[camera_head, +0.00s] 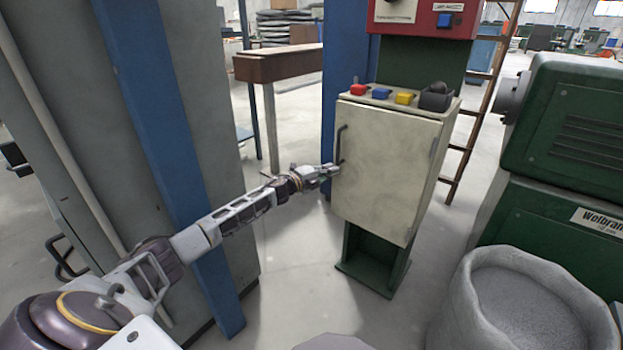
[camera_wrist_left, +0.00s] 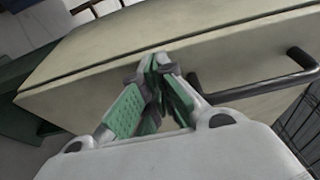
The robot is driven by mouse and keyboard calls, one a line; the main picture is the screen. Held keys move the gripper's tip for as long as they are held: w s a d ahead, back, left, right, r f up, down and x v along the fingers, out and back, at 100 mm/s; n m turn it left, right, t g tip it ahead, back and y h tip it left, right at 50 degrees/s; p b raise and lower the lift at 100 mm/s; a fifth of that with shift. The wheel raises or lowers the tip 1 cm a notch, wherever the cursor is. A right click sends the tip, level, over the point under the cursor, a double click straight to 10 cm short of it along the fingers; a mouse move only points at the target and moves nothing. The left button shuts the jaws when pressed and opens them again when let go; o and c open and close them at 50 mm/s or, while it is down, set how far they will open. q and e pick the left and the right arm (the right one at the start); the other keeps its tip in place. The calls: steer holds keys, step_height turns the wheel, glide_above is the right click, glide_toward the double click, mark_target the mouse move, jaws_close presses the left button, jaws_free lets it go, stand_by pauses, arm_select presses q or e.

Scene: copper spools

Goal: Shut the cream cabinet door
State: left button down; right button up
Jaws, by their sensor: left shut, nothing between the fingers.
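The cream cabinet door (camera_head: 385,170) is the front of the cream cabinet (camera_head: 433,165) on a green stand in the head view. It looks flush or nearly flush with the cabinet; a thin dark seam runs along its edge in the left wrist view. Its dark bar handle (camera_head: 341,145) is near the left edge and also shows in the left wrist view (camera_wrist_left: 265,88). My left gripper (camera_head: 336,170) is shut and empty, its tips at the door's left edge just below the handle. In the left wrist view its green-padded fingers (camera_wrist_left: 155,65) meet close to the door face; contact is unclear. My right gripper is not in view.
A grey sack or tub (camera_head: 470,300) and green machine (camera_head: 560,200) stand right. Floor before the cabinet is clear.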

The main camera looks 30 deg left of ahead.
arm_select(q)
steer(key=v, duration=1.1)
steer(key=shift+s, duration=0.2)
stand_by(0.7)
stand_by(0.7)
